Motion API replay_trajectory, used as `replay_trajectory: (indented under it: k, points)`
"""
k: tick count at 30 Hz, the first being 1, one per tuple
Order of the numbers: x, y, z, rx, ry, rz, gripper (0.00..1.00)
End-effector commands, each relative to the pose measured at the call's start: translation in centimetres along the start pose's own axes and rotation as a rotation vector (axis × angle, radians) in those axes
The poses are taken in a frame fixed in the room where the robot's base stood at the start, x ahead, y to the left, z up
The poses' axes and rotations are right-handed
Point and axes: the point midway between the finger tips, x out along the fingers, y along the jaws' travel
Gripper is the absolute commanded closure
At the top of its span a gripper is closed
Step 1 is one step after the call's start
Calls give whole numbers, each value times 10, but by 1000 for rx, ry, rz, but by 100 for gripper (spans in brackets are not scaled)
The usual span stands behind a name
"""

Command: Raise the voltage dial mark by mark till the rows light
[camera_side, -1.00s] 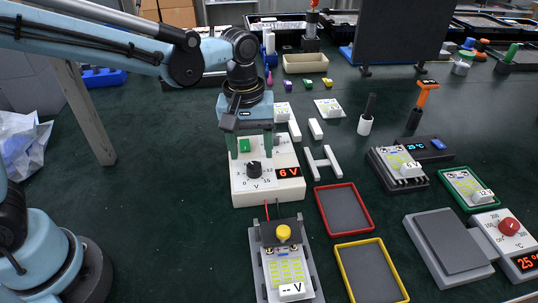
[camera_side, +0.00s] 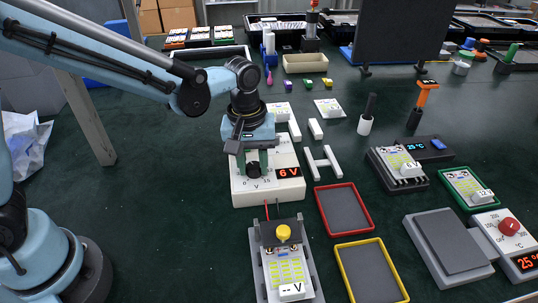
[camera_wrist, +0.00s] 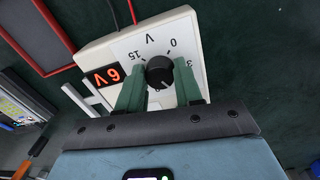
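The dial's pointer is hard to make out. In front, a panel with pale yellow-green rows (camera_side: 287,271) lies in a grey fixture with a yellow knob (camera_side: 283,232); its tag reads "-- V" (camera_side: 292,291).
A red-rimmed tray (camera_side: 321,210) and a yellow-rimmed tray (camera_side: 345,272) lie empty to the right. Red leads (camera_side: 268,208) run between supply and fixture. A heater with a red knob (camera_side: 509,226) stands far right. The left table is clear.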

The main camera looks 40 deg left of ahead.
Motion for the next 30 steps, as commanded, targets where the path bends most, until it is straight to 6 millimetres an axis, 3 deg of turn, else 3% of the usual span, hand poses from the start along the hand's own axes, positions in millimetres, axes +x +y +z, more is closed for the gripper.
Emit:
replay_trajectory:
  k: [4,17,30]
  points:
    - [0,0,0,0,0,0,96]
    - [0,0,0,112,-6,0,96]
    - [0,-1,-1,497,-26,0,96]
